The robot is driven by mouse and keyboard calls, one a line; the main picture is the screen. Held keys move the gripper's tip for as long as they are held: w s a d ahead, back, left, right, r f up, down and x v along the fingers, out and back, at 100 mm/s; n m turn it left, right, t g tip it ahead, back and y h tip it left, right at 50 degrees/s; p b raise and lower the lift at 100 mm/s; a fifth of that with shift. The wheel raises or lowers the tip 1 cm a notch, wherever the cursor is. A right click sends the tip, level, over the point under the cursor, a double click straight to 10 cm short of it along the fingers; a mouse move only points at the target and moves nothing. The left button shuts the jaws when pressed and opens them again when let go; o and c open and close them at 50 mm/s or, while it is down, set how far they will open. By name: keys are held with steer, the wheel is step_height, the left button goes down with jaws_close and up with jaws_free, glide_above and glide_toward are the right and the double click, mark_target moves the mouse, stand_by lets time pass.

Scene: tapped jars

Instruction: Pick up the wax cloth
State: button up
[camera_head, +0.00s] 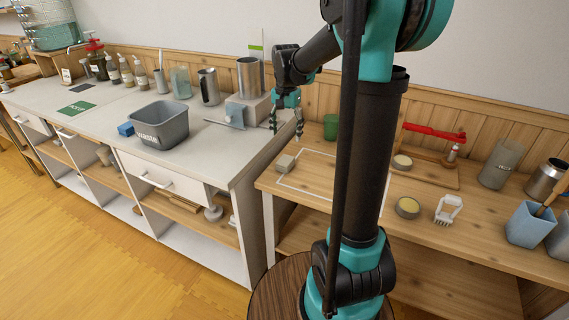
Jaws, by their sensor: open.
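I cannot tell for sure which thing is the wax cloth. A small grey-beige block-like item (285,163), perhaps a folded cloth, lies at the left end of the wooden counter, by a white outlined rectangle. A small blue item (126,128) sits left of the grey bin on the white counter. My gripper (286,132) points down with its fingers apart and nothing visible between them. In the picture it is above the grey-beige item, near the right end of the white counter. My arm hides part of the wooden counter.
On the white counter are a grey bin (160,129), a metal box with a steel pot (249,76), a jug (208,87) and several bottles. The wooden counter (285,200) holds a green cup (331,127), round tins (407,207), a red-handled tool (434,131) and a blue container (528,224).

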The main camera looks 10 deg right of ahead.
glide_above(285, 160)
steer(key=f, duration=0.6)
steer(key=shift+w+d+f, duration=0.25)
steer(key=shift+w+f, duration=0.05)
steer(key=shift+s+a+f, duration=0.1)
steer(key=shift+f, duration=1.3)
steer(key=shift+s+a+f, duration=0.1)
steer(key=shift+f, duration=1.25)
steer(key=shift+c, duration=0.6)
steer(key=c, duration=1.1)
steer(key=shift+r, duration=0.1)
step_height(285, 160, up, 20)
steer(key=shift+f, duration=0.1)
